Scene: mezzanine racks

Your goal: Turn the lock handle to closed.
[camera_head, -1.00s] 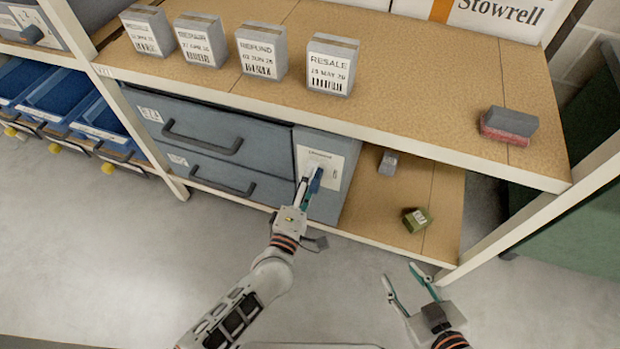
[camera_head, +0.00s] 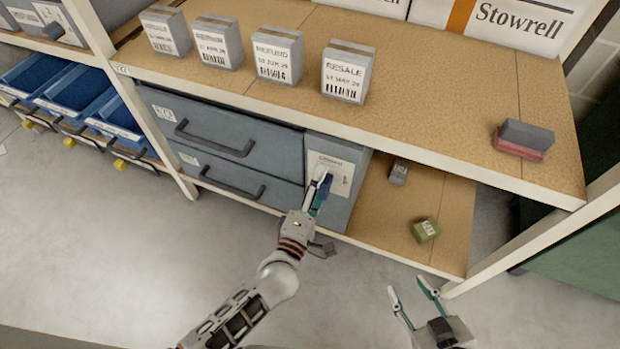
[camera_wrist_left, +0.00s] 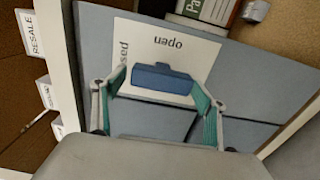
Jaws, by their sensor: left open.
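The blue lock handle (camera_head: 323,188) sits on a white label plate (camera_head: 341,177) on the grey cabinet's right-hand panel. In the left wrist view the handle (camera_wrist_left: 161,79) lies crosswise between my left gripper's fingers (camera_wrist_left: 158,86), which are open on either side of it; I cannot tell whether they touch it. The plate (camera_wrist_left: 150,45) reads "open" upside down beyond the handle, and a partly hidden word ending in "sed" at its left. In the head view my left gripper (camera_head: 317,194) is at the handle. My right gripper (camera_head: 407,285) is open and empty at the lower right.
Two drawers with dark pulls (camera_head: 215,139) are left of the lock panel. Several labelled boxes (camera_head: 346,72) and a grey-and-red block (camera_head: 523,139) stand on the shelf above. A green box (camera_head: 425,230) and a small grey block (camera_head: 399,172) lie on the lower shelf. A white post (camera_head: 545,232) rises at right.

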